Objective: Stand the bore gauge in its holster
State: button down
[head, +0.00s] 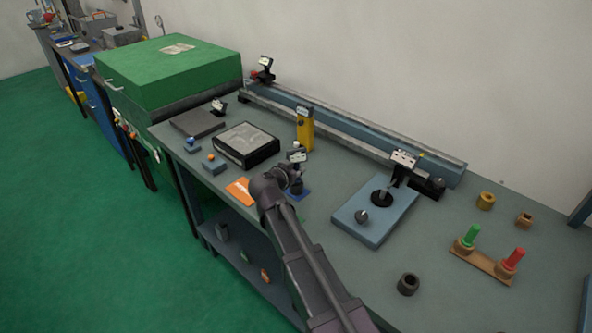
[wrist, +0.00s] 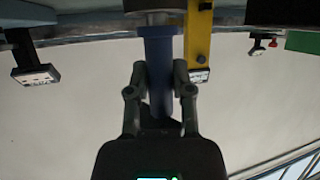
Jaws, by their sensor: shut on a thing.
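My gripper shows in the wrist view (wrist: 159,70), its two fingers shut on a blue cylindrical shaft (wrist: 158,50), which I take to be the bore gauge. The shaft runs up the picture to a wide dark round part (wrist: 155,18); I cannot tell whether that part is the gauge or its holster. In the head view my gripper (head: 292,180) is over the bench, beside a small dark cylinder (head: 297,188) above a blue pad (head: 302,195). The arm hides much of this spot, and I cannot identify the holster with certainty.
A yellow block (head: 304,132) with a display stands close behind my gripper; it also shows in the wrist view (wrist: 197,40). A black-framed plate (head: 246,142) and an orange card (head: 239,188) lie to the left. A blue-grey plate (head: 376,222) with knobs is to the right.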

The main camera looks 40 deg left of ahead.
aim_at(296, 161)
jog(key=shift+r+p, duration=0.6)
jog(key=shift+r, duration=0.25)
jog(key=shift+r+p, duration=0.8)
jog(key=shift+p, duration=0.05)
jog(key=s+d, duration=1)
jog(key=d, duration=0.2)
jog(key=shift+s+r+p, duration=0.3)
jog(key=shift+r+p, duration=0.15)
jog(key=c, duration=1.1)
grip_release()
grip_shut()
